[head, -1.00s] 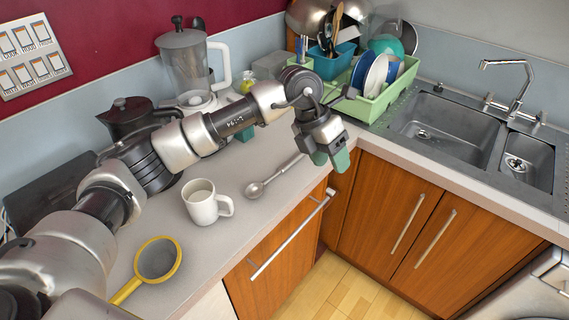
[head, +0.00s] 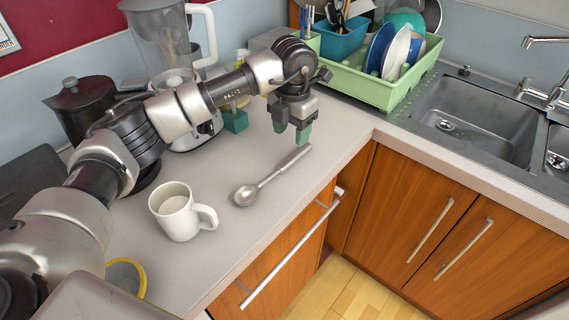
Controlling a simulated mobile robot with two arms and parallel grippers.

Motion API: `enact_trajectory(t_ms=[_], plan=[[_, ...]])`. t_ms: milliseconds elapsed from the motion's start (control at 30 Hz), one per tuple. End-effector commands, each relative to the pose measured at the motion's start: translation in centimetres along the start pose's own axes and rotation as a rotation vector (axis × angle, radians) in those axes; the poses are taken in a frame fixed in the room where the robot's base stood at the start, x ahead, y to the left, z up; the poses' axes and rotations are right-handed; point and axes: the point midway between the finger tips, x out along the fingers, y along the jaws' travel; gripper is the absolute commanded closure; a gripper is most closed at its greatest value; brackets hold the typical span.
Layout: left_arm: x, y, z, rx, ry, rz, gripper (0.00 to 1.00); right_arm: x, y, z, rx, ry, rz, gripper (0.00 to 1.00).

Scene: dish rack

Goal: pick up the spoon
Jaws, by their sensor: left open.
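The metal spoon (head: 268,182) lies on the grey counter, its round bowl toward the left and its handle pointing up and right. My left gripper (head: 291,133), with green fingertips, is just above and beyond the handle's far end. It is open and holds nothing. Whether a fingertip touches the handle cannot be told from this angle. My right gripper is not in view.
A white mug (head: 177,214) stands left of the spoon. A yellow-rimmed strainer (head: 128,277) is partly hidden by my arm. A dark kettle (head: 85,106) and blender (head: 168,45) stand behind. A green dish rack (head: 382,92) and sink (head: 470,125) are at right.

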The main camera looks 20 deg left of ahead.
Motion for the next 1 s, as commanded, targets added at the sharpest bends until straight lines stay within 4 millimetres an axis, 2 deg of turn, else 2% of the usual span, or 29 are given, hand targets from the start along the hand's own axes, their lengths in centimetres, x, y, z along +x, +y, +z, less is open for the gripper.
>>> enact_trajectory(t_ms=[100, 267, 467, 600, 867, 1000], plan=[[1.4, 0.0, 0.0, 0.0, 0.001, -0.002, 0.47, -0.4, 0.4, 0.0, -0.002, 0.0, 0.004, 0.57], [2.5, 0.0, -0.1, 0.001, 0.001, -0.001, 0.47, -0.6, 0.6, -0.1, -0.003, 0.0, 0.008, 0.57], [5.3, -0.2, -0.6, 0.001, 0.004, -0.002, 0.47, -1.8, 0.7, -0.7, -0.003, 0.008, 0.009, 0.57], [6.9, -0.2, -0.5, 0.0, 0.0, -0.002, 0.47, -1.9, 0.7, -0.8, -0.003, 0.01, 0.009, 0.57], [7.3, -0.2, -0.4, 0.001, -0.002, -0.002, 0.47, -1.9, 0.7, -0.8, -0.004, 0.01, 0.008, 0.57], [7.3, -0.2, -0.4, 0.001, -0.002, -0.002, 0.65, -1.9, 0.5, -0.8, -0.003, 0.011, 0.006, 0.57]])
